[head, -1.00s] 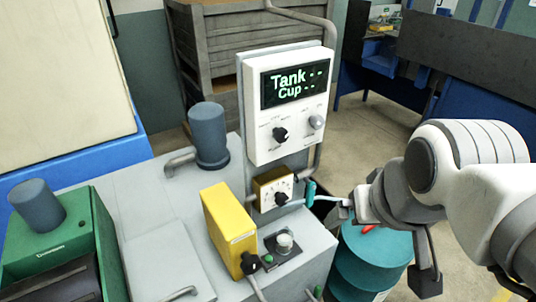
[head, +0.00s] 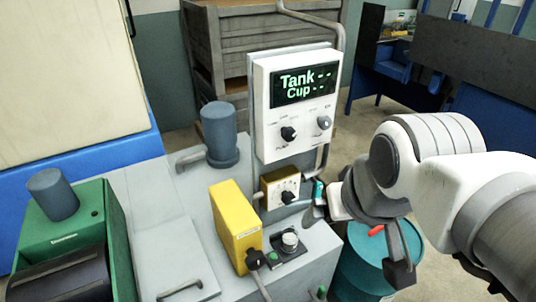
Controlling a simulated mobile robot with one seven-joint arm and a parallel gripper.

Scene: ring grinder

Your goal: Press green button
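A small green button (head: 321,291) shows low on the front side of the grey machine, near the bottom of the head view. Another small green spot (head: 272,256) sits on the dark control plate beside a pale round knob (head: 290,240). My gripper (head: 315,202) is at the right of the small yellow dial box (head: 280,187), above and apart from the low green button. Its teal and grey finger parts are seen edge-on, partly behind the wrist, so its opening is unclear. I cannot tell whether it touches the dial box.
A white display panel (head: 297,132) reading "Tank" and "Cup" stands behind the dial box. A tall yellow box (head: 236,222) is left of the control plate. A teal drum (head: 365,265) stands on the floor at right, below my arm.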

